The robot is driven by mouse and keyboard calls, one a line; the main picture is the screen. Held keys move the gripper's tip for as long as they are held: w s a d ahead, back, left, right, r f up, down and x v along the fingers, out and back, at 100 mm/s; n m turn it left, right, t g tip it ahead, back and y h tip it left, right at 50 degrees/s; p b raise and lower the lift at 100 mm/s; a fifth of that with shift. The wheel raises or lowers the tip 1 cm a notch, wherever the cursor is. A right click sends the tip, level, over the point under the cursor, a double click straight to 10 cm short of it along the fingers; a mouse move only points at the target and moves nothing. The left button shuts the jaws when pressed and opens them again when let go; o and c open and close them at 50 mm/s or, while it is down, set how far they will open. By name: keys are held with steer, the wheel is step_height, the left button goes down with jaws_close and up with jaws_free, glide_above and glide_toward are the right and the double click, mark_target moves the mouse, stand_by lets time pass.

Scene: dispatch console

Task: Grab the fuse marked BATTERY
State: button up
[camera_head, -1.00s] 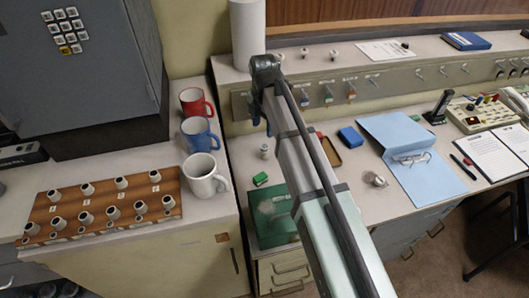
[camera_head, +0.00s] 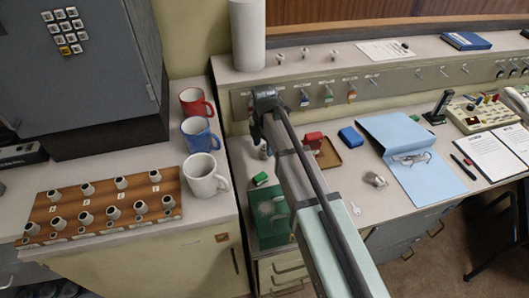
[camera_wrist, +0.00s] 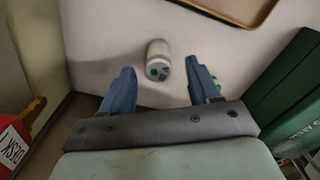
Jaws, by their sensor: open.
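A small white cylinder (camera_wrist: 158,60) with a dark and green end stands on the desk in the wrist view. Its marking is not legible, so I cannot tell whether it is the BATTERY fuse. In the head view the same-looking white cylinder (camera_head: 264,152) shows, partly hidden beside my arm. My gripper (camera_wrist: 160,66) is open, its two blue fingers on either side of the cylinder in the picture, with nothing between them held. In the head view my gripper (camera_head: 256,138) hangs above the desk, close to the cylinder.
A dark green box (camera_head: 268,222) and a green block (camera_head: 260,179) are nearby on the desk. A tan tray (camera_head: 330,156), red block (camera_head: 313,140) and blue box (camera_head: 351,137) lie to the right. Mugs (camera_head: 203,178) stand left. Tags hang on the panel (camera_head: 290,100) behind.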

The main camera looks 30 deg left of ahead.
mark_target(264, 146)
steer(key=shift+w+f, duration=0.2)
steer(key=shift+f, duration=1.95)
steer(key=shift+c, duration=0.4)
jaws_close()
